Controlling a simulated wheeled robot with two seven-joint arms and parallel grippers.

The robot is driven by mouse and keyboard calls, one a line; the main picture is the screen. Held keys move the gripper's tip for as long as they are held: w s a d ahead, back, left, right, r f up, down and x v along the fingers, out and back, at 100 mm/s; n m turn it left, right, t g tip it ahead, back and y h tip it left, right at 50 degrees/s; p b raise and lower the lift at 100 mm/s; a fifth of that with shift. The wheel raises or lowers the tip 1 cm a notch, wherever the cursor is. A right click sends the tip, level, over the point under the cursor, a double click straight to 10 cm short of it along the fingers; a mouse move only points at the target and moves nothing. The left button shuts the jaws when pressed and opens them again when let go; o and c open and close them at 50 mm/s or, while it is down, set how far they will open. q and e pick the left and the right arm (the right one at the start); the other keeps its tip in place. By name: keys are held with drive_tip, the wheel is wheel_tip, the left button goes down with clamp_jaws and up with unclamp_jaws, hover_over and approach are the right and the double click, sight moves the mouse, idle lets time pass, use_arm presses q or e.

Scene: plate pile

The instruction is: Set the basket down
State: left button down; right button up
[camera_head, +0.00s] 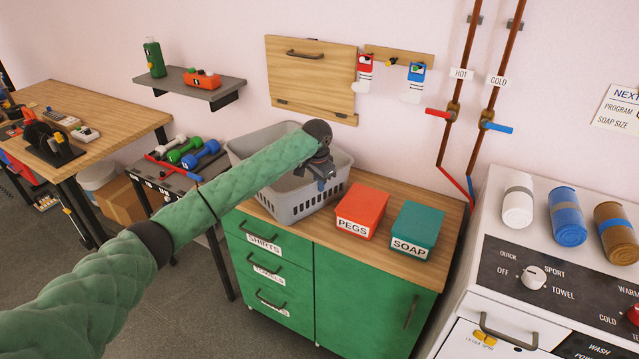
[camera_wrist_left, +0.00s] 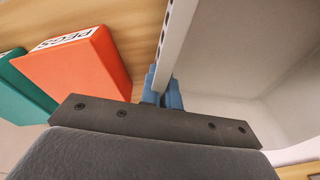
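The grey slatted basket (camera_head: 303,203) is at the left end of the wooden counter top (camera_head: 440,199), above the green cabinet. It looks upright. Whether its base touches the wood or hangs just above it, I cannot tell. My left gripper (camera_head: 324,184) reaches down over the basket from the left. In the left wrist view its blue fingers (camera_wrist_left: 162,94) sit on either side of the basket's thin wall (camera_wrist_left: 178,38) and look closed on it. The inside of the basket that shows there is bare. My right gripper is in no view.
An orange PEGS box (camera_head: 362,211) and a teal SOAP box (camera_head: 417,228) stand right of the basket. A small dark table with dumbbells (camera_head: 188,153) is to the left. A wooden wall panel (camera_head: 312,75) and hanging socks (camera_head: 363,75) are behind. The washer (camera_head: 533,278) is at right.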

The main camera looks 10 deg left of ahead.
use_arm(q)
drive_tip(key=c, duration=1.7)
unclamp_jaws()
drive_tip(key=shift+o, duration=0.3)
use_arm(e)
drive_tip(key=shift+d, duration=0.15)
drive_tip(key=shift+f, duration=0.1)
